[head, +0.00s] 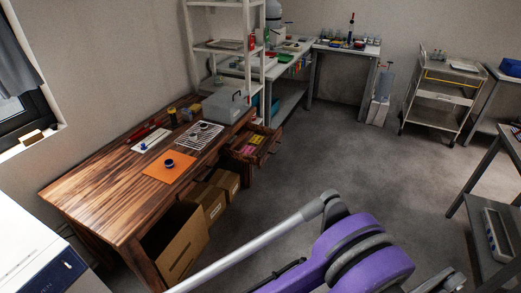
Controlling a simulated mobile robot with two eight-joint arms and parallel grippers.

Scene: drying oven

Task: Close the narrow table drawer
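The narrow drawer (268,150) is in the right part of the wooden table's (95,195) front side. It stands pulled out, and its open top shows pink and yellow items (252,144) inside. A purple and grey arm of mine fills the bottom middle of the head view, well apart from the drawer.
Cardboard boxes (212,205) stand under the table, left of the drawer. A grey bin (225,106), an orange mat (158,172) and small items lie on top. Open grey floor (310,165) lies right of the drawer. A white shelf (190,45) stands behind the table.

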